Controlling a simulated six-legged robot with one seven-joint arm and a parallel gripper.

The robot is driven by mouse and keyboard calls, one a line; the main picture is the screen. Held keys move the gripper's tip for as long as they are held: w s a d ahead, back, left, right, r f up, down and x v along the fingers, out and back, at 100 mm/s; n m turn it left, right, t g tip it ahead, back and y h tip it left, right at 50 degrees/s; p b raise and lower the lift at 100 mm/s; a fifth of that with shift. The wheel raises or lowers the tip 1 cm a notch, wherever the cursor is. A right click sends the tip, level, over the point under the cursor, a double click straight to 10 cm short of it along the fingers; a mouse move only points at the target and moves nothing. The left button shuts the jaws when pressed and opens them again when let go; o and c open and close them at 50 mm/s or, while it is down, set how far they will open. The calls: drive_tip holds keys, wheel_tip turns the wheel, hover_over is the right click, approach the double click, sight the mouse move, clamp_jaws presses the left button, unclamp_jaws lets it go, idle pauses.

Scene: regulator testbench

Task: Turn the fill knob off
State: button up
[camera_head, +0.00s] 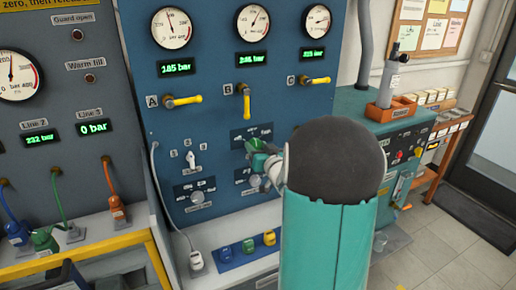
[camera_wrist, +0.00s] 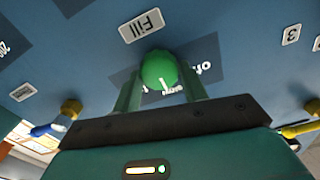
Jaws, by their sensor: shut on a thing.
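The fill knob (camera_wrist: 159,70) is round and green with a white pointer mark. It sits on a dark plate on the blue panel, beside a white "Fill" label (camera_wrist: 141,25). In the wrist view the pointer is towards the "slow" word (camera_wrist: 173,90), with "off" (camera_wrist: 203,69) to its right. My gripper (camera_wrist: 160,84) has one finger on each side of the knob and is shut on it. In the head view my gripper (camera_head: 258,160) is at the panel's lower right, and my arm hides part of the panel there.
Yellow valve handles A (camera_head: 183,100), B (camera_head: 246,102) and C (camera_head: 314,81) are above on the panel. A white switch (camera_head: 191,160) and another knob (camera_head: 197,196) are to the left. Coloured plugs (camera_head: 248,245) sit on the ledge below.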

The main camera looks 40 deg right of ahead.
drive_tip(key=shift+n, duration=0.3)
drive_tip(key=n, duration=0.5)
drive_tip(key=shift+a+n, duration=0.1)
drive_tip(key=shift+n, duration=0.2)
drive_tip(key=n, duration=0.5)
drive_tip(key=shift+a+n, duration=0.1)
drive_tip(key=shift+n, duration=0.2)
drive_tip(key=o, duration=1)
drive_tip(key=v, duration=1.3)
drive_tip(key=shift+s+a, duration=0.15)
drive_tip(key=shift+s, duration=0.2)
